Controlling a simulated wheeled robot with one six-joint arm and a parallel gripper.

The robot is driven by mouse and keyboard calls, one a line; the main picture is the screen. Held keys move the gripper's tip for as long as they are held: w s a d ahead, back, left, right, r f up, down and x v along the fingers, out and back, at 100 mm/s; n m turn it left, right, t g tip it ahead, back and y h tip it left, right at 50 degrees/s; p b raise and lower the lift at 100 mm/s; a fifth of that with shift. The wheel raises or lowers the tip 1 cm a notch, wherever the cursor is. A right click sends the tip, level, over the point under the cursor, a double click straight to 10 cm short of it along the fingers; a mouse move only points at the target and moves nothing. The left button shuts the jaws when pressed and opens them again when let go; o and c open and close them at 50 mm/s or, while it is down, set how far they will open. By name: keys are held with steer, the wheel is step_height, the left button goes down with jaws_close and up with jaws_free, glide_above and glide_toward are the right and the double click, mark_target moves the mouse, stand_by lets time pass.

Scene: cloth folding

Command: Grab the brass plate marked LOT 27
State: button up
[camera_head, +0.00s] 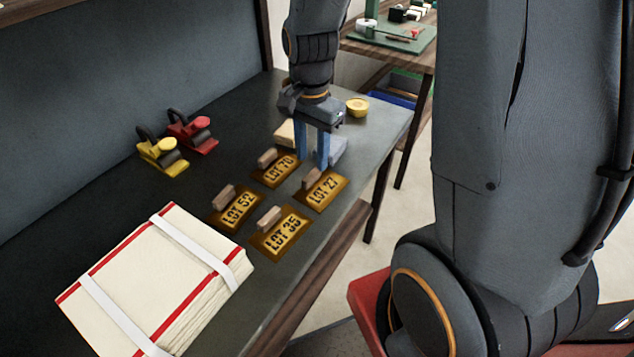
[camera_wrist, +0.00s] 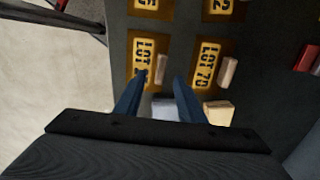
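The brass plate marked LOT 27 (camera_head: 325,192) lies flat on the dark table, with a wooden block handle (camera_head: 311,179) on its upper left part. In the wrist view the plate (camera_wrist: 138,80) is partly covered by a finger, so its last digit is hidden. My gripper (camera_head: 311,166) points down just behind the plate, its two blue fingers apart and empty. In the wrist view the handle (camera_wrist: 161,69) shows between the fingertips, slightly ahead of them. I cannot tell how high the tips are above it.
Plates LOT 70 (camera_head: 281,172), LOT 52 (camera_head: 239,212) and LOT 35 (camera_head: 284,236) lie close by, each with a handle. A grey block (camera_head: 333,150) and a beige block (camera_head: 284,134) stand by the gripper. A strapped cream stack (camera_head: 150,275) fills the front left.

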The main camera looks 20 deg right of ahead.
mark_target(311, 173)
steer(key=shift+a+f+p, duration=0.1)
steer(key=shift+f+p, duration=0.3)
steer(key=shift+f, duration=1.95)
jaws_close()
